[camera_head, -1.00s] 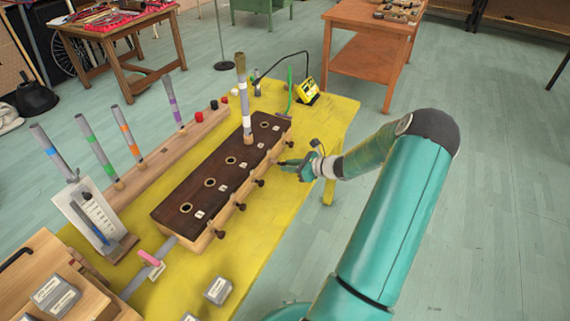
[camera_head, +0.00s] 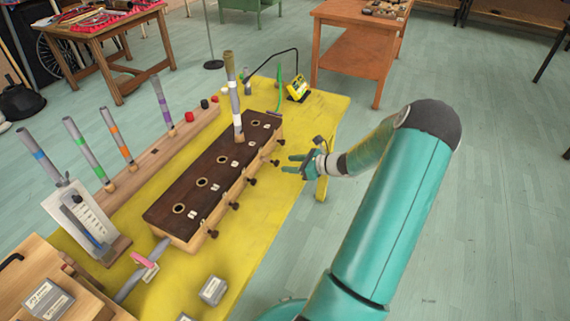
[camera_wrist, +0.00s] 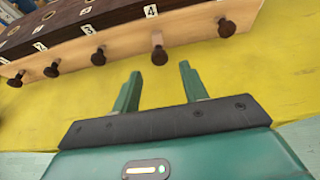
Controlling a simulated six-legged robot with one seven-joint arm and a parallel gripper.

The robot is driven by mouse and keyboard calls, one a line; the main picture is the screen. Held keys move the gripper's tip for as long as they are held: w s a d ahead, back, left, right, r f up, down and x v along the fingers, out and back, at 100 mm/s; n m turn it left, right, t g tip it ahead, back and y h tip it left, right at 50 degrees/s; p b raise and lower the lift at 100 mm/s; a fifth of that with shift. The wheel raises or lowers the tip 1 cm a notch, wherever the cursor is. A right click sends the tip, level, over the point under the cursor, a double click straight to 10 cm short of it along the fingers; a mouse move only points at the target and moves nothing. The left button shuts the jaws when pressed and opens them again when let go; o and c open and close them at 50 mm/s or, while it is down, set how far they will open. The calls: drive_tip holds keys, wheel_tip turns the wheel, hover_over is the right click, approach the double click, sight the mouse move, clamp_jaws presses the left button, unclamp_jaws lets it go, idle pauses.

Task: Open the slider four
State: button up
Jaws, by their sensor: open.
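The long dark-topped wooden block (camera_head: 213,170) stands on a yellow table, with a row of dark slider knobs along its side. The slider four knob (camera_wrist: 159,55) is below the label 4 in the wrist view; it sticks out farther than its neighbours, with a light wood stem showing. It also shows in the head view (camera_head: 275,162). My gripper (camera_head: 287,163) is open and empty, just outside this knob. In the wrist view, the knob appears beyond and between the fingertips (camera_wrist: 159,72), apart from them.
Neighbouring knobs three (camera_wrist: 98,57) and five (camera_wrist: 227,27) flank it. A tall tube (camera_head: 235,100) stands upright in the block. A rail (camera_head: 150,165) with several coloured-band tubes lies behind. Open floor (camera_head: 480,190) lies to the right.

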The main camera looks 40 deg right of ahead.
drive_tip(key=v, duration=1)
drive_tip(key=shift+r, duration=0.1)
drive_tip(key=w+a+r+n+g, duration=0.25)
drive_tip(key=a+r+n, duration=0.2)
drive_tip(key=a, duration=0.35)
drive_tip(key=w+a+r+n+g, duration=0.1)
drive_tip(key=a+r+n+g, duration=0.25)
drive_tip(key=a+n, duration=0.4)
drive_tip(key=w+a+r+n+g, duration=0.1)
drive_tip(key=a+r+n+g, duration=0.15)
drive_tip(key=a+r, duration=0.45)
drive_tip(key=s+a+r+n+h, duration=0.1)
drive_tip(key=s+a+r+n, duration=0.2)
drive_tip(key=s+a+n, duration=0.1)
drive_tip(key=s+a+r+n+t+h, duration=0.1)
drive_tip(key=s+a+r+n+h, duration=0.1)
drive_tip(key=a+n, duration=0.5)
drive_tip(key=s+a+r+n+h, duration=0.1)
drive_tip(key=s+a+r+n, duration=0.3)
drive_tip(key=a, duration=0.5)
drive_tip(key=s+n, duration=0.2)
drive_tip(key=shift+s+h, duration=0.3)
drive_tip(key=shift+s, duration=0.1)
drive_tip(key=shift+d+n, duration=0.1)
drive_tip(key=shift+n, duration=0.15)
